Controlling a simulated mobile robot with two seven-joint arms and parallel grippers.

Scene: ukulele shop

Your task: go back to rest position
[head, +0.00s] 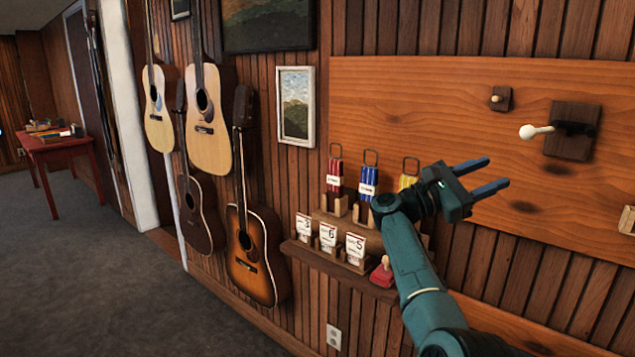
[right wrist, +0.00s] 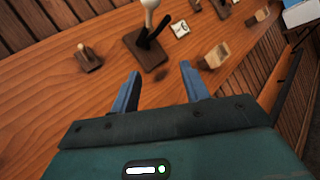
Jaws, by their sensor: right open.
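My right gripper (head: 497,175) is raised in front of the orange wooden wall board (head: 420,100). Its two blue fingers are apart with nothing between them. In the right wrist view my right gripper (right wrist: 160,92) also shows open and empty, with the board (right wrist: 50,120) behind it. My right arm comes up from the bottom of the head view. My left gripper is in neither view.
A dark mount with a white-tipped peg (head: 572,143) and a small peg (head: 501,98) stick out from the board. Below is a shelf (head: 330,262) with numbered packets and a red stamp-like item (head: 382,272). Guitars (head: 257,255) hang left. Grey floor (head: 110,290) is clear.

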